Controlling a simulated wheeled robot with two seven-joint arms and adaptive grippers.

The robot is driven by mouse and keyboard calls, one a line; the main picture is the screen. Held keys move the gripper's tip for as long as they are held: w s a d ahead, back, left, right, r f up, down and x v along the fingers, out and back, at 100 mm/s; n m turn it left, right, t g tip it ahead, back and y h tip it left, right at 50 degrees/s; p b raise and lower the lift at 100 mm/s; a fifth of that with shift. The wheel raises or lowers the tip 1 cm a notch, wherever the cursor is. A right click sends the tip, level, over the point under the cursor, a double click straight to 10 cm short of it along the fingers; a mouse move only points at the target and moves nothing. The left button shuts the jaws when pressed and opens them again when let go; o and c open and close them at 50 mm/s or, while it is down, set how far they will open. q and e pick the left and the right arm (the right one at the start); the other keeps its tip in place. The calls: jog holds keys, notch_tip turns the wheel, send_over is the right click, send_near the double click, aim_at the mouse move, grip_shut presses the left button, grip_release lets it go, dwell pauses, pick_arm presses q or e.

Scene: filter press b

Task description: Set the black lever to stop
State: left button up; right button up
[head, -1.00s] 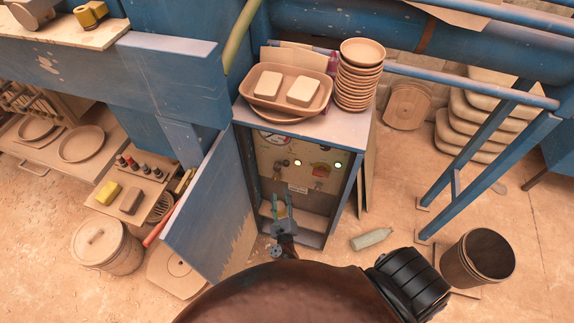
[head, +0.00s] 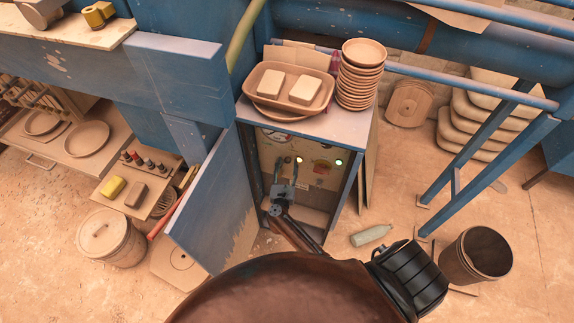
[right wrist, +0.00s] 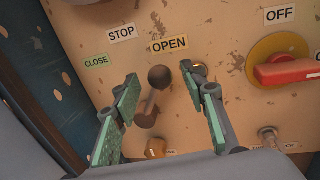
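The black lever (right wrist: 157,77) shows in the right wrist view as a dark round knob on a brownish shaft, standing out from the beige panel (right wrist: 228,112). The STOP label (right wrist: 121,33) is up and left of the knob; the OPEN label (right wrist: 169,44) is just above it and the CLOSE label (right wrist: 96,61) is to the left. My right gripper (right wrist: 160,80) is open, with one green-padded finger on each side of the lever and visible gaps. In the head view, my right gripper (head: 284,182) reaches into the cabinet (head: 349,190) and hides the lever. My left gripper is not in view.
A red switch (right wrist: 287,70) on a yellow base sits right of the lever, below the OFF label (right wrist: 280,14). The cabinet's blue door (head: 212,205) stands open at left. Stacked bowls (head: 360,78) and a tray (head: 268,97) with two blocks are on top.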

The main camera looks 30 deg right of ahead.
grip_shut()
dwell(0.5)
